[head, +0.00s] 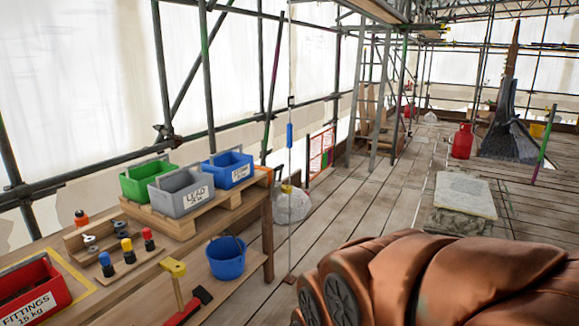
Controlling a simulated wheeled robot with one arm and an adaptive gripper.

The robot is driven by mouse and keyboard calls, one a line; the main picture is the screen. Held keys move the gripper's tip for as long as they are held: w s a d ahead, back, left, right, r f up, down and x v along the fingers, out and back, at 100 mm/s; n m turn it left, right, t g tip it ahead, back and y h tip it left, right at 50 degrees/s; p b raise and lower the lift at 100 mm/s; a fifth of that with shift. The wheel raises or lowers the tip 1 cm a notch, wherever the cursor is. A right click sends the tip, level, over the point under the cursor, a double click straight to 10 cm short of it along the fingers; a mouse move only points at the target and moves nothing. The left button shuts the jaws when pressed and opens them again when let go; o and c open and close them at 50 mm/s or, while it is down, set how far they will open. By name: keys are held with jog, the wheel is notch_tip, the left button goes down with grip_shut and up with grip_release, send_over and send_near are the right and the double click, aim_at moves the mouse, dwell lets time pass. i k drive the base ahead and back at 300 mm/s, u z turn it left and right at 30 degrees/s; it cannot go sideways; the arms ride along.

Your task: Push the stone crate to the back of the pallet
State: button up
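Three crates stand on a wooden pallet (178,227) on the workbench at the left: a green crate (140,184), a grey crate (184,200) and a blue crate (224,172). The grey one's label seems to read "LEAD". The blue one's label is too small to read surely, and I see no label on the green one, so I cannot tell by text which is the stone crate. The grey crate sits nearer the pallet's front edge than the other two. My gripper is not in view; a large orange-brown part at the lower right looks like my arm.
A red "FITTINGS" crate (30,292) stands at the bench's near left. Small coloured-top bottles (127,250) and a wooden tray (98,238) lie before the pallet. A blue bucket (227,258) stands on a lower shelf. Scaffold poles (207,75) rise behind the bench.

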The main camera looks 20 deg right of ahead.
aim_at(229, 168)
jog(key=z, duration=0.7)
jog(key=i, duration=2.5)
jog(key=u, duration=1.45)
jog(key=i, duration=0.6)
jog(key=u, duration=0.45)
